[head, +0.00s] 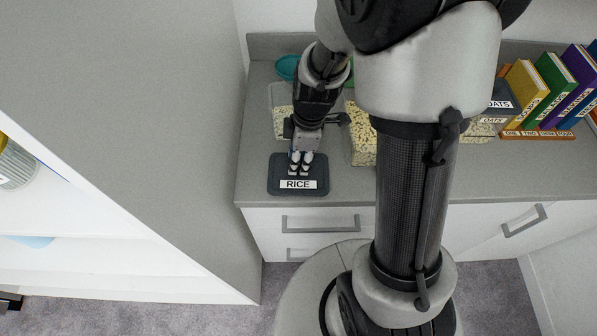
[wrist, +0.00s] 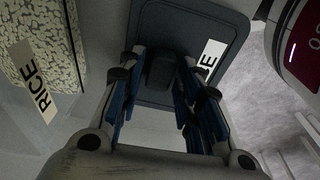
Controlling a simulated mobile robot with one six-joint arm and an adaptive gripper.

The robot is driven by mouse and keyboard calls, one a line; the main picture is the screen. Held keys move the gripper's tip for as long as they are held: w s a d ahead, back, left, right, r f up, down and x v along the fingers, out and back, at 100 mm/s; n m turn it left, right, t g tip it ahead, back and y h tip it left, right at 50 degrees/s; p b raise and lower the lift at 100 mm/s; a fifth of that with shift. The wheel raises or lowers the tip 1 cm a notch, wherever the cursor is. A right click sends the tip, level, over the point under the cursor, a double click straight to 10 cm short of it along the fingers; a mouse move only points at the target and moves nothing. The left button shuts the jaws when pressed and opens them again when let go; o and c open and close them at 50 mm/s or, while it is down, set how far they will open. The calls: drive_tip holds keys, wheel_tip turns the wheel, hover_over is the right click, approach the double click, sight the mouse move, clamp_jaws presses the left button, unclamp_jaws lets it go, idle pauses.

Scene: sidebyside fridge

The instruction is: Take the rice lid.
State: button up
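The rice lid (head: 277,177) is a dark grey rounded square with a white RICE label. It lies flat on the counter near the front edge. In the wrist view the lid (wrist: 216,28) fills the top middle, with a dark raised handle (wrist: 161,70) on it. My gripper (head: 300,163) points down over the lid. In the wrist view my gripper (wrist: 159,78) has its fingers spread, one on each side of the handle. A gap shows on the left; contact on the right is unclear. The clear rice container (wrist: 45,38), filled with grains, stands beside the lid.
Clear grain containers (head: 362,145) stand behind, partly hidden by my arm. A dark OATS lid (head: 500,92) and a row of colored books (head: 550,88) are on the right. A tall grey-topped cabinet (head: 150,120) borders the left. The counter (head: 345,186) is bare right of the lid.

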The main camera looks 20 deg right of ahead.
clamp_jaws()
drive_tip(key=shift+r, duration=0.15)
